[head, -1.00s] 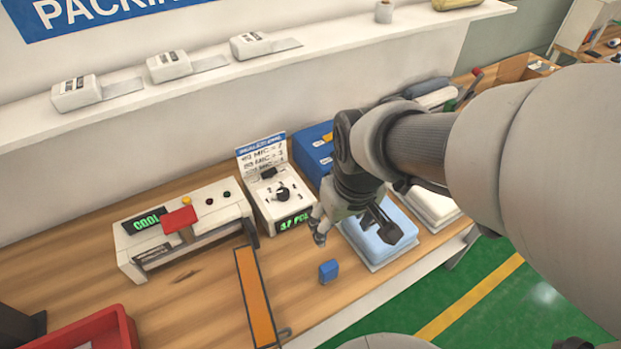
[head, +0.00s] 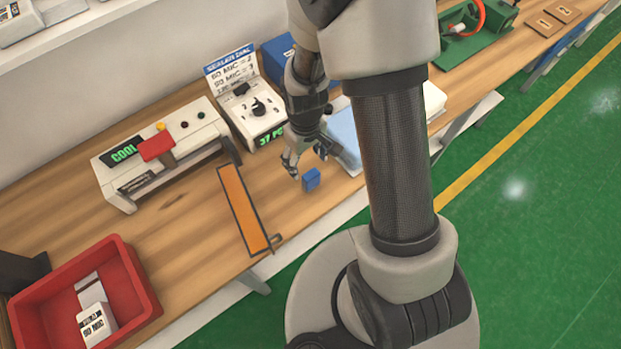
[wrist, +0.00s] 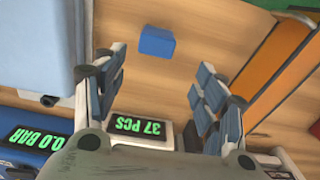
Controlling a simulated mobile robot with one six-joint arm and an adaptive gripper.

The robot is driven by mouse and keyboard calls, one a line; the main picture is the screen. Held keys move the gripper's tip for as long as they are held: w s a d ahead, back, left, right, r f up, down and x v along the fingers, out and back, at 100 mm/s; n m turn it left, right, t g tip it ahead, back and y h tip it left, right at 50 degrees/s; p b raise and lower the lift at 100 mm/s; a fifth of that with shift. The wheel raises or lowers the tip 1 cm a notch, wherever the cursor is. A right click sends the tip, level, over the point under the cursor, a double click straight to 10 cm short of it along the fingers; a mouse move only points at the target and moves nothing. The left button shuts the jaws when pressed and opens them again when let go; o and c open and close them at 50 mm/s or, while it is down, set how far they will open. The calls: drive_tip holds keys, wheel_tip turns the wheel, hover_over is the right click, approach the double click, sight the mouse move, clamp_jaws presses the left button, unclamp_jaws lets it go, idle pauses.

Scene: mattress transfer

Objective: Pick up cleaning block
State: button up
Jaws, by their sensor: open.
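The small blue cleaning block (head: 311,179) sits on the wooden bench near its front edge, to the right of the orange strip. It also shows in the wrist view (wrist: 156,42), ahead of my fingertips and roughly between their lines. My gripper (head: 308,165) is open and empty, just above and behind the block in the head view. In the wrist view its two fingers (wrist: 160,72) are spread wide, with nothing between them. I cannot tell the exact height gap between the fingers and the block.
A sealer with a red handle (head: 157,148) and a dial box (head: 262,110) stand behind. An orange strip (head: 243,208) lies left of the block. A light blue folded stack (head: 345,135) is close on the right. A red bin (head: 130,272) is at front left.

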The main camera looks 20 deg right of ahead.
sight(311, 174)
wheel_tip(311, 174, down, 4)
drive_tip(key=shift+f+b, duration=0.15)
drive_tip(key=shift+b, duration=0.2)
drive_tip(key=f, duration=0.1)
drive_tip(key=f+b, duration=0.1)
drive_tip(key=s+d+f, duration=0.1)
drive_tip(key=f, duration=0.1)
drive_tip(key=shift+f, duration=0.1)
drive_tip(key=shift+f+b, duration=0.35)
drive_tip(key=shift+f, duration=0.15)
drive_tip(key=shift+r, duration=0.1)
drive_tip(key=shift+c, duration=0.5)
drive_tip(key=c, duration=1.2)
wheel_tip(311, 174, up, 19)
drive_tip(key=p, duration=0.5)
drive_tip(key=w+f+m+b, duration=0.3)
drive_tip(key=w+f+b, duration=0.1)
drive_tip(key=b, duration=0.2)
drive_tip(key=shift+w+f+m, duration=0.3)
drive_tip(key=shift+w, duration=0.05)
